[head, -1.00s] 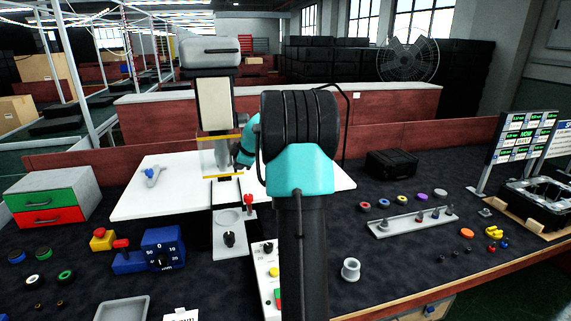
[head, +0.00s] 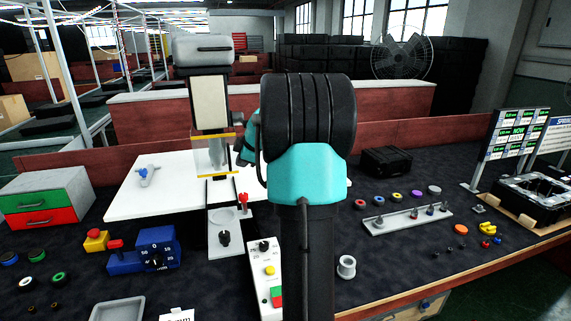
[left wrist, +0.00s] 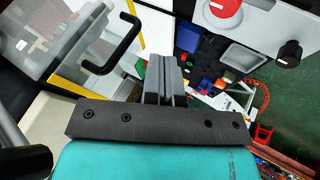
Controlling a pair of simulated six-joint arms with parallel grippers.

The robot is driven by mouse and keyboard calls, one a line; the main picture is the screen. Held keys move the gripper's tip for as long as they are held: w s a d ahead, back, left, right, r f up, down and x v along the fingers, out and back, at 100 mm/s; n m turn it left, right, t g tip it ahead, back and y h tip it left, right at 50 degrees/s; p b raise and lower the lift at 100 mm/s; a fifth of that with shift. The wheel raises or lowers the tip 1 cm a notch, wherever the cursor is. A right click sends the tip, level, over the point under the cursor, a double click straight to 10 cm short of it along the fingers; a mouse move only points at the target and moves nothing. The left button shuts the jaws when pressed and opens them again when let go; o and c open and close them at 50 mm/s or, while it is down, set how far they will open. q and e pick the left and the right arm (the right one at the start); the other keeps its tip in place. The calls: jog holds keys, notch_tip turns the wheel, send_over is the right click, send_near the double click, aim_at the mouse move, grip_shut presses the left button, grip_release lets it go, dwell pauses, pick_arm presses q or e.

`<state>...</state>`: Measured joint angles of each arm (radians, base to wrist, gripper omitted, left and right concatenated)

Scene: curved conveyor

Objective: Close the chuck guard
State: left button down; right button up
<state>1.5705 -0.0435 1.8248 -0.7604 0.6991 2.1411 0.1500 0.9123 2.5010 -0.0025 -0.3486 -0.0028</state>
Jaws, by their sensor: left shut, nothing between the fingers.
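The chuck guard (head: 213,148) is a clear panel with yellow edges on the front of the grey drill press (head: 210,100), in the left middle of the head view. In the left wrist view the clear guard (left wrist: 95,50) fills the upper left, with a yellow edge and a black bar handle (left wrist: 128,42). My left gripper (head: 240,150) is beside the guard on its right, partly hidden behind my arm. In the left wrist view its fingers (left wrist: 165,80) are shut and empty, close to the handle; I cannot tell whether they touch. My right gripper is in neither view.
A white board (head: 140,200) lies under the press. A control box with buttons (head: 265,270), a blue dial unit (head: 150,250) and a drawer box (head: 45,200) stand in front and left. Right of my arm are a peg rail (head: 400,220) and a black case (head: 386,161).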

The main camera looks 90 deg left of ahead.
pick_arm(q)
jog(key=v, duration=0.6)
jog(key=shift+w+a+r, duration=0.2)
jog(key=shift+w+a, duration=0.05)
jog(key=shift+w, duration=0.15)
